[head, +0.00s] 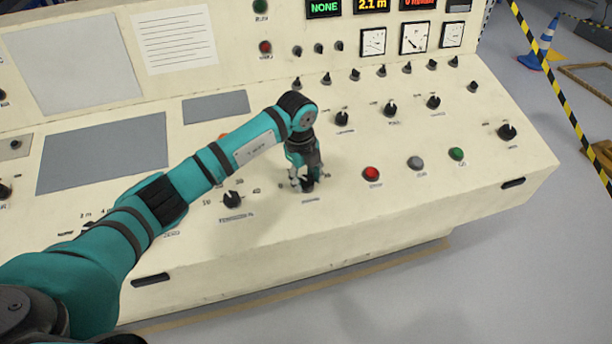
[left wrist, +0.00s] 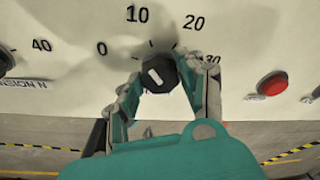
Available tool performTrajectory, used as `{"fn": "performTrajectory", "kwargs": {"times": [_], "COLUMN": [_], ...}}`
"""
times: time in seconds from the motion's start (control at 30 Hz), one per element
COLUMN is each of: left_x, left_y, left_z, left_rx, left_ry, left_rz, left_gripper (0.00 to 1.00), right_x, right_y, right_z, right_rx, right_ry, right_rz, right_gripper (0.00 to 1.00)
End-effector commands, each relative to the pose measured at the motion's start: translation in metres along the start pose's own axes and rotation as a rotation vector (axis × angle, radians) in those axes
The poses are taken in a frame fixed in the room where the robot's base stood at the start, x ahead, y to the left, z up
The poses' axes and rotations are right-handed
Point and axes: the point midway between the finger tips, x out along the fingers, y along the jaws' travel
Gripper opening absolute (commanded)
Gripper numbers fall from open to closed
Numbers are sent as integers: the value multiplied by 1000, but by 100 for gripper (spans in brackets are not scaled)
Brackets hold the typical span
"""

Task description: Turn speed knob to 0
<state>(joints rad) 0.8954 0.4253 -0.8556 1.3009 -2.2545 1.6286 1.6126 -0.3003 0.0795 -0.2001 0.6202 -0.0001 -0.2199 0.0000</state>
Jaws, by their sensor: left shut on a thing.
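The speed knob (left wrist: 159,74) is a black faceted knob on the cream console, with a scale of 0, 10, 20 and 30 printed around it in the left wrist view. A white mark shows on its face, tilted toward the upper left; its exact reading is hard to tell. My left gripper (left wrist: 157,82) is shut on the knob, one finger on each side. In the head view my left gripper (head: 306,184) points down at the console and hides most of the knob. The label below it is too small to read. My right gripper is not in view.
A black knob (head: 232,199) sits left of the gripper. A red button (head: 372,174), a grey button (head: 415,163) and a green button (head: 457,154) stand to the right. More knobs (head: 343,118) lie behind. The console front drops to open floor.

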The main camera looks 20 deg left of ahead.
Motion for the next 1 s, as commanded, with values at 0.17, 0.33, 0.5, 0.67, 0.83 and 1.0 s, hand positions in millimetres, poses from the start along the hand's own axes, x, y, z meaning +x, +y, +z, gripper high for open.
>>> {"fn": "performTrajectory", "kwargs": {"times": [0.17, 0.33, 0.5, 0.67, 0.83, 1.0], "left_x": [-2, -2, -2, -1, -2, -1], "left_y": [1, 1, 2, 2, 2, 2], "left_z": [0, 0, 0, 0, 0, 0], "left_rx": [-157, -305, -435, -531, -601, -637], "left_ry": [-1, 1, 0, 0, 0, 0], "left_rz": [-37, -72, -102, -124, -141, -150], "left_gripper": [7, 7, 7, 7, 7, 7], "right_x": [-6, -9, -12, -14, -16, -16], "right_y": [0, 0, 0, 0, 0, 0], "right_z": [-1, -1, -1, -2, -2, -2], "right_rx": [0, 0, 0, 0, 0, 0], "right_ry": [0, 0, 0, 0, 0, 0], "right_rz": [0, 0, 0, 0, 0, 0], "right_gripper": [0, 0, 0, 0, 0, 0]}}
